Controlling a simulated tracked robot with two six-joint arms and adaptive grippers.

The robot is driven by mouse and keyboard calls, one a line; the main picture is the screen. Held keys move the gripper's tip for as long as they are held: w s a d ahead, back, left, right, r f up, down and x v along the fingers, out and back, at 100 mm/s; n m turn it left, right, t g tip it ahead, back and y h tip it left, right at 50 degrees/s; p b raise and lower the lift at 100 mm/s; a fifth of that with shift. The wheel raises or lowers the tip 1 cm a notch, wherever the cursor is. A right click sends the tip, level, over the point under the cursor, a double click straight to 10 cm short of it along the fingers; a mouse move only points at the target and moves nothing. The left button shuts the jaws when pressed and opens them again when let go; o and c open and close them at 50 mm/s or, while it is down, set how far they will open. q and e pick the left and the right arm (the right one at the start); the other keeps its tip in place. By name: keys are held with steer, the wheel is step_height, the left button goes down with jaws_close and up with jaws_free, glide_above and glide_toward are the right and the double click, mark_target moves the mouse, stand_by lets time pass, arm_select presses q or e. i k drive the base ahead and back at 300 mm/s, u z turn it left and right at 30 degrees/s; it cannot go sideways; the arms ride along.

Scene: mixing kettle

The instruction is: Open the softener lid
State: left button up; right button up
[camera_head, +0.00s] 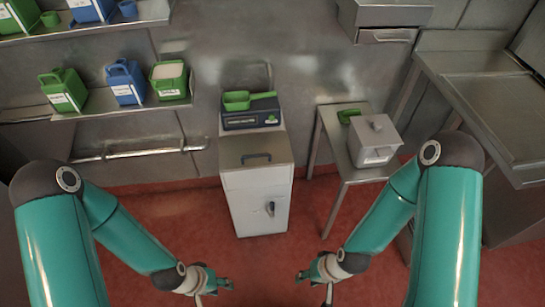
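A white cabinet (257,195) stands on the floor at the centre, with a grey top lid (256,152) that lies shut. The lid has a dark bar handle (256,157), and a dark latch or tap sits on the cabinet's front. No label names the softener; this cabinet looks the likeliest. My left gripper (213,291) is empty, low in front of the cabinet and to its left. My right gripper (314,286) is empty, low in front and to its right. Both have their fingers spread and touch nothing.
A scale (251,118) with a green scoop (243,101) sits behind the lid. A small side table (335,125) at right holds a white lidded box (374,141). Green and blue jugs stand on wall shelves at left. A steel sink counter (490,115) is at far right.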

mark_target(237, 152)
steer(key=u, duration=0.15)
steer(key=i, duration=0.9)
steer(key=z, duration=0.05)
